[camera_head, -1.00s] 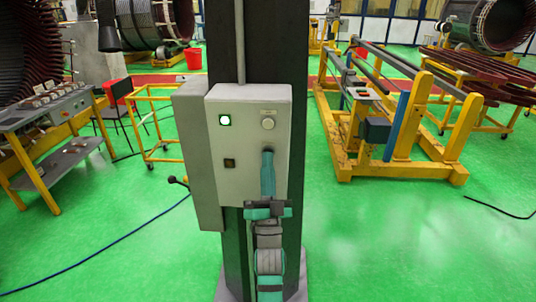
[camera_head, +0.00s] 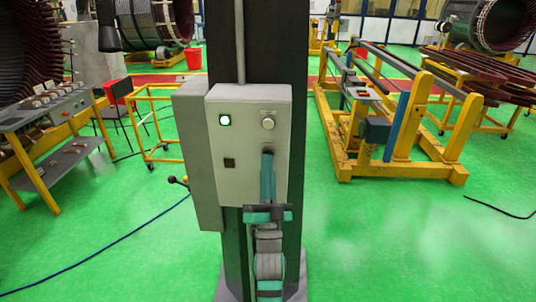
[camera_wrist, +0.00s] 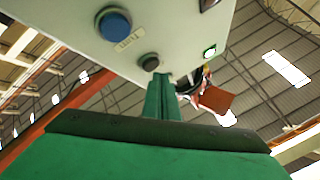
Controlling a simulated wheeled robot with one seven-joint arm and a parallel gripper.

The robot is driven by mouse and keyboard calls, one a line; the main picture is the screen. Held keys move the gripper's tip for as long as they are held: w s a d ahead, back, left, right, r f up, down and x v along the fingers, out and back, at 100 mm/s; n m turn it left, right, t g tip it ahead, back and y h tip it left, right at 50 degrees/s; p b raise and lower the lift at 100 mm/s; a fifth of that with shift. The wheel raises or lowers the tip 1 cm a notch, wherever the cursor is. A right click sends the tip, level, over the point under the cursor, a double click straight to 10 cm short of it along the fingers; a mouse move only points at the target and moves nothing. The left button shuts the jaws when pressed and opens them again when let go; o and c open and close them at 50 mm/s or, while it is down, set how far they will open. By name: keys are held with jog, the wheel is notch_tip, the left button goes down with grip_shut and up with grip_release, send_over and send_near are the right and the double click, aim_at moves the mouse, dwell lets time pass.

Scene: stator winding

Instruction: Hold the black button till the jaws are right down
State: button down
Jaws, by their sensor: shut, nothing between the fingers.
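A grey control box (camera_head: 248,185) is fixed to a dark column. At its upper right is a round button (camera_head: 268,124), pale in the head view. A round button in what seems the same place looks dark in the wrist view (camera_wrist: 150,62). My gripper (camera_head: 267,151) is shut and empty, its fingertips just below that button in the head view. In the wrist view the fingertips (camera_wrist: 164,76) show beside the dark button; I cannot tell whether they touch the panel. A blue button (camera_wrist: 115,24) shows in the wrist view, hidden behind my gripper in the head view.
The box also carries a lit green lamp (camera_head: 225,120) and a dark square control (camera_head: 229,162). A yellow frame stand (camera_head: 390,150) is at right and a work table (camera_head: 50,140) at left. Green floor between them is largely clear.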

jog(key=shift+s, duration=0.25)
jog(key=shift+s, duration=2.4)
jog(key=s+d+f+n+g+h, duration=0.1)
jog(key=s+f+g, duration=0.2)
jog(key=s+f, duration=0.75)
jog(key=s+d+f+n+g+h, duration=0.1)
jog(key=s+f+g, duration=0.1)
jog(key=s+f, duration=0.8)
jog(key=s+d+f+n+g, duration=0.1)
jog(key=s+f+n+g, duration=0.1)
jog(key=s+f, duration=0.4)
jog(key=s+d+f+n+g, duration=0.1)
jog(key=s+f+g, duration=0.3)
jog(key=s, duration=1.3)
jog(key=shift+s+d+f+n+g+h, duration=0.2)
jog(key=shift+s+f+n+g+h, duration=0.15)
jog(key=shift+f+n, duration=0.4)
jog(key=shift+w+f, duration=0.1)
jog(key=shift+w, duration=0.05)
